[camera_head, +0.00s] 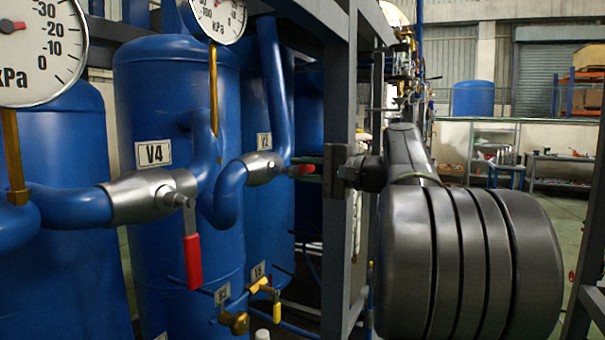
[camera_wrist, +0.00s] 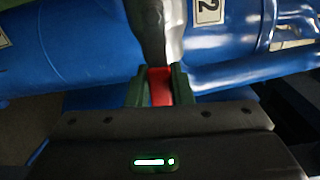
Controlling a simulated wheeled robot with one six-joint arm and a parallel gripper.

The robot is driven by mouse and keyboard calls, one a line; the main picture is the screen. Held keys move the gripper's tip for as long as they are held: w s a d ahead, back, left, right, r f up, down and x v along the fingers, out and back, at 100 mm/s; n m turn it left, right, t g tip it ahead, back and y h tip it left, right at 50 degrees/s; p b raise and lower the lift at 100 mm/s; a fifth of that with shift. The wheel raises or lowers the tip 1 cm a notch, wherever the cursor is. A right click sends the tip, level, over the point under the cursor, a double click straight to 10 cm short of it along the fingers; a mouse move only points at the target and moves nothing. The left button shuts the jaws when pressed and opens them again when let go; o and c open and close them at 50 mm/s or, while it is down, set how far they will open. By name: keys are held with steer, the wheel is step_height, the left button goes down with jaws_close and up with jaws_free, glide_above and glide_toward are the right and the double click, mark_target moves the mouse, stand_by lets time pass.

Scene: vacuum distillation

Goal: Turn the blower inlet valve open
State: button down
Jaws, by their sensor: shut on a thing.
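A silver valve (camera_head: 262,167) sits on a blue pipe beside the V2 label (camera_head: 264,141). Its red-gripped lever (camera_head: 300,170) points right in the head view. My gripper (camera_head: 309,167) reaches in from the right and meets this lever. In the wrist view my gripper (camera_wrist: 159,82) has its green fingers on both sides of the red lever grip (camera_wrist: 159,87), shut on it. The valve body (camera_wrist: 168,30) is just beyond. The tip of the lever is hidden by my gripper.
The V4 valve (camera_head: 150,195) is nearer left, its red lever (camera_head: 192,262) hanging down. Smaller yellow-handled valves (camera_head: 262,285) are below. A grey frame post (camera_head: 338,240) stands close to my arm. Pressure gauges (camera_head: 40,50) are at the upper left.

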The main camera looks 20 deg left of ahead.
steer(key=shift+f, duration=0.1)
steer(key=c, duration=1.3)
jaws_free()
steer(key=d, duration=0.9)
steer(key=s+d+b, duration=0.1)
steer(key=d, duration=0.3)
steer(key=shift+s+d, duration=0.1)
steer(key=shift+d, duration=0.3)
steer(key=a, duration=0.9)
steer(key=w+a+p, duration=0.1)
steer(key=a, duration=0.4)
steer(key=shift+w, duration=0.1)
steer(key=shift+d, duration=0.1)
